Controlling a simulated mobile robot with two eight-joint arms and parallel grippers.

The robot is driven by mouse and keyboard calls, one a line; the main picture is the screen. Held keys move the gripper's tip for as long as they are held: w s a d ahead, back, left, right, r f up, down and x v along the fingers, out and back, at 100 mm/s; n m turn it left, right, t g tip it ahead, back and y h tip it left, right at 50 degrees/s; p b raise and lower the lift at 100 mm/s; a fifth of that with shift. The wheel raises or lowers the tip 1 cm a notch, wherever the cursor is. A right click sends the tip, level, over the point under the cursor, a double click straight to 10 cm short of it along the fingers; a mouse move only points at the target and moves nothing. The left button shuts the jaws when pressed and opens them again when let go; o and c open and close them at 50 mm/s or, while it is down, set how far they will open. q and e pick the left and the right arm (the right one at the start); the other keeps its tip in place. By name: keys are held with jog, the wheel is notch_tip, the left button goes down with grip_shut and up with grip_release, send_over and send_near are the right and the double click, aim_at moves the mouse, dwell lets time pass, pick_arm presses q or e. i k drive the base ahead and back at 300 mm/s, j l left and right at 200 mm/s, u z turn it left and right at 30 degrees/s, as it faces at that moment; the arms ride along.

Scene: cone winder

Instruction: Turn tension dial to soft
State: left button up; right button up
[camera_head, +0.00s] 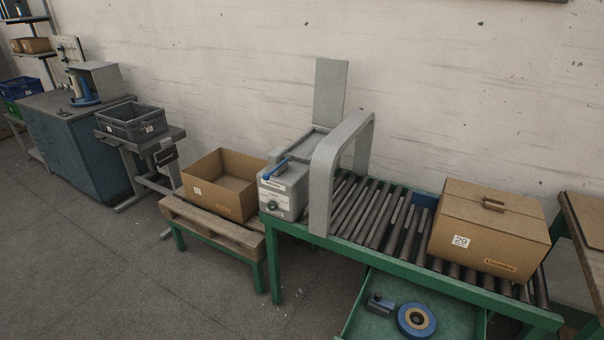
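A grey machine (293,178) stands at the left end of the roller conveyor. It has a blue lever (274,169) on top, and its front has small labels and a dark round knob (279,206) low down. The labels are too small to read, so I cannot tell whether this knob is the tension dial or where it points. A blue-based device with a grey hood (95,79) sits on the blue cabinet (75,140) at the far left; no dial can be made out on it. Neither of my grippers is in view.
A closed carton (490,228) sits on the rollers (397,235), right of a grey arch (323,180). An open carton (222,185) rests on a wooden pallet (205,224). A grey crate (132,122) stands further left. A tape roll (416,320) lies below the conveyor. Floor at front left is clear.

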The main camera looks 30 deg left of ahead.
aim_at(272, 205)
jog(key=u, duration=1.25)
jog(key=i+j+u, duration=0.15)
jog(key=j, duration=0.3)
jog(key=i+j+u, duration=0.1)
jog(key=i+j, duration=0.25)
jog(key=i+j+u, duration=0.15)
jog(key=i+j, duration=0.15)
jog(key=j, duration=0.2)
